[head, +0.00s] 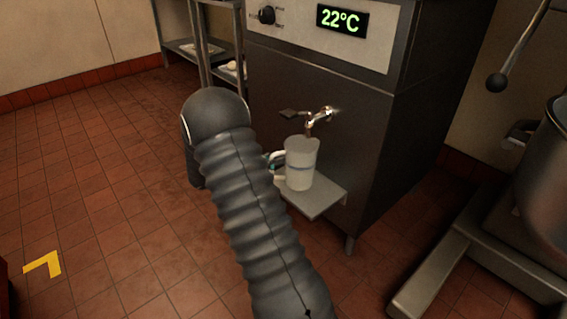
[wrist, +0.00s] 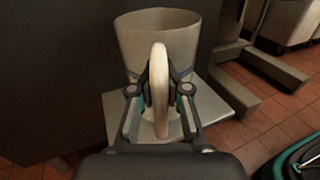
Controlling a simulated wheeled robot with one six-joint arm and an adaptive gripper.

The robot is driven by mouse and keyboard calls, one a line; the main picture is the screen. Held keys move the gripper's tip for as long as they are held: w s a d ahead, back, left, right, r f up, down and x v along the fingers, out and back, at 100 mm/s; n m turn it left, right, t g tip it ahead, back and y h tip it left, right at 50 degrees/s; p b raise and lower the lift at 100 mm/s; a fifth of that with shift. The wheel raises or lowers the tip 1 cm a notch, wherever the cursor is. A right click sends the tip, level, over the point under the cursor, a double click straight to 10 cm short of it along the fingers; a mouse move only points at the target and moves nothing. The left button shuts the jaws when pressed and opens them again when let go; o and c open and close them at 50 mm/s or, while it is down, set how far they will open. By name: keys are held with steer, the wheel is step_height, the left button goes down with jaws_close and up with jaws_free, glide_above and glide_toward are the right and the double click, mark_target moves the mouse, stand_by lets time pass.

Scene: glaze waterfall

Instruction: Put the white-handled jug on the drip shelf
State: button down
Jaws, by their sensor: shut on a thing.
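The jug (head: 301,160) is pale with a white handle and stands upright at the drip shelf (head: 322,206), under the tap (head: 318,119) on the dark machine. In the wrist view the jug (wrist: 157,42) is straight ahead, with its handle (wrist: 160,88) toward me. My gripper (wrist: 160,92) is shut on the handle, one finger on each side. The grey shelf (wrist: 222,98) shows below and around the jug. I cannot tell whether the jug's base touches the shelf. In the head view my arm covers most of the gripper.
The dark machine (head: 315,85) with a 22°C display stands behind the shelf. A metal rack (head: 205,50) is at the back left. A large metal kettle (head: 548,180) on a floor stand is at the right. The tiled floor at left is clear, with a yellow corner mark (head: 43,265).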

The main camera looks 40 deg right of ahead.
steer(key=shift+s+d+f, duration=0.2)
steer(key=shift+d+f, duration=0.05)
steer(key=shift+d, duration=0.25)
steer(key=shift+s+d+f, duration=0.15)
steer(key=shift+d+f, duration=0.1)
steer(key=shift+d, duration=0.25)
steer(key=shift+f, duration=0.35)
steer(key=c, duration=1.2)
jaws_free()
